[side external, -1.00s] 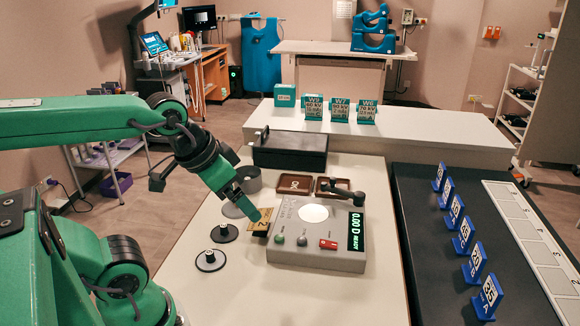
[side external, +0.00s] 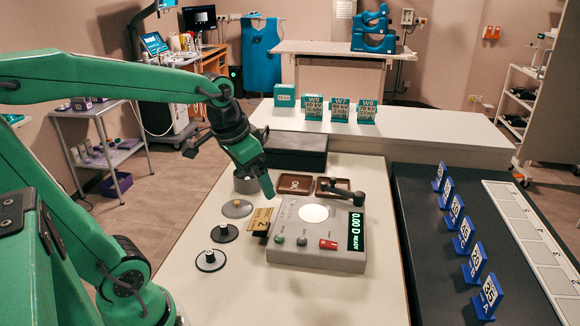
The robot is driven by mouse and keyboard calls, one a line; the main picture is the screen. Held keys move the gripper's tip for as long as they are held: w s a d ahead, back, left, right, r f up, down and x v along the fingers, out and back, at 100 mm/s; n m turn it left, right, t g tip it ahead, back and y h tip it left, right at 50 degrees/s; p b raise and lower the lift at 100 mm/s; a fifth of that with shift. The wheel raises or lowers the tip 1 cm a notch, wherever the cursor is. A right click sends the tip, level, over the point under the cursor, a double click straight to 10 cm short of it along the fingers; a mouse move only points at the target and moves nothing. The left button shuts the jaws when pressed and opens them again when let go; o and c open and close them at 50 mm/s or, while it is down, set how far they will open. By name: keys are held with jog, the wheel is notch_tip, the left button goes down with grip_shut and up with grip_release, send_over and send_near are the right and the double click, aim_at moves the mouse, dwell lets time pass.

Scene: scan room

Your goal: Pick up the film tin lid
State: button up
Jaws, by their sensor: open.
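The film tin lid appears to be the grey disc (side external: 237,209) with a small knob, lying flat on the white table. Behind it stands a grey round tin (side external: 245,184), partly hidden by my gripper. My gripper (side external: 267,188) is open and points down, above and to the right of the grey disc in the picture, apart from it. I see nothing held in it. The fingers show nearly edge-on.
A yellow tag (side external: 261,221) and a grey readout device (side external: 318,236) are to the right. Brown trays (side external: 296,183) and a black box (side external: 300,155) stand behind.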

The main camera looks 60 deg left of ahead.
jog(key=w+a+f+g, duration=0.1)
jog(key=w+a+f, duration=0.2)
jog(key=a, duration=0.3)
jog(key=w+a+f+g, duration=0.1)
jog(key=w+a+f, duration=0.2)
jog(key=a, duration=0.3)
jog(key=g, duration=0.2)
send_over(236, 202)
jog(key=shift+h, duration=0.4)
notch_tip(236, 202, down, 10)
jog(key=shift+f, duration=1.45)
jog(key=shift+w+f, duration=0.1)
jog(key=shift+f, duration=2.45)
jog(key=c, duration=1)
jog(key=shift+f, duration=0.1)
jog(key=c, duration=0.3)
